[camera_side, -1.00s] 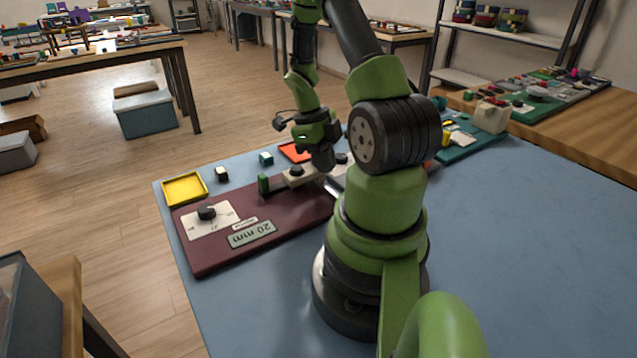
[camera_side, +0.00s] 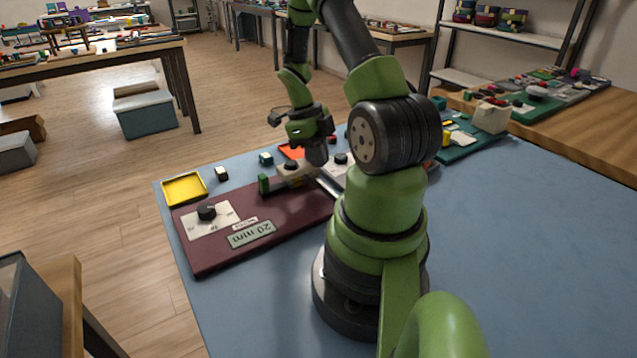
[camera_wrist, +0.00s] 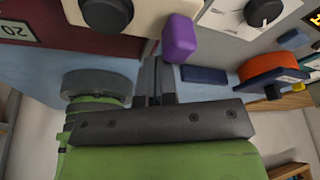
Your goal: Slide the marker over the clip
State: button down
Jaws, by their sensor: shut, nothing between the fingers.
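My gripper (camera_side: 317,155) is shut and empty, low at the far edge of the maroon board (camera_side: 290,212). In the wrist view its fingers (camera_wrist: 160,75) are together, tips just below a purple piece (camera_wrist: 180,38); I cannot tell if they touch it. The purple piece sits at the edge of a beige block with a black knob (camera_wrist: 108,12), and I cannot make it out in the side view. A green upright piece (camera_side: 264,185) stands at the left end of the beige block (camera_side: 287,174). I cannot tell which piece is the marker and which the clip.
The board carries a knob dial (camera_side: 207,213) and a "20 mm" plate (camera_side: 251,235). A yellow tray (camera_side: 184,189) and small blocks lie beyond it. A white knob panel (camera_wrist: 235,18), a blue block (camera_wrist: 203,75) and an orange piece (camera_wrist: 275,70) are to the right in the wrist view.

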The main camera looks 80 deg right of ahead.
jog(key=shift+s+a, duration=0.1)
jog(key=shift+s, duration=0.05)
jog(key=shift+s+a+r, duration=0.1)
jog(key=shift+s+a, duration=0.2)
jog(key=shift+a, duration=0.05)
notch_tip(320, 180, up, 11)
dwell(0.7)
jog(key=w+a+r+n+t+h, duration=0.1)
jog(key=w+a+r+n+t, duration=0.2)
jog(key=a+n, duration=0.4)
jog(key=w+a+r+n+t+h, duration=0.1)
jog(key=w+a+r+n, duration=0.2)
jog(key=a+r+n, duration=0.35)
jog(key=s+a+r+n+t+y, duration=0.1)
jog(key=s+a+r+n+t, duration=0.1)
jog(key=a+n, duration=0.4)
jog(key=s+a+r+n+t+y, duration=0.1)
jog(key=a+n+t, duration=0.3)
jog(key=n, duration=1.1)
jog(key=shift+s+a+r+y, duration=0.4)
jog(key=shift+a+y, duration=0.2)
jog(key=shift+a, duration=0.35)
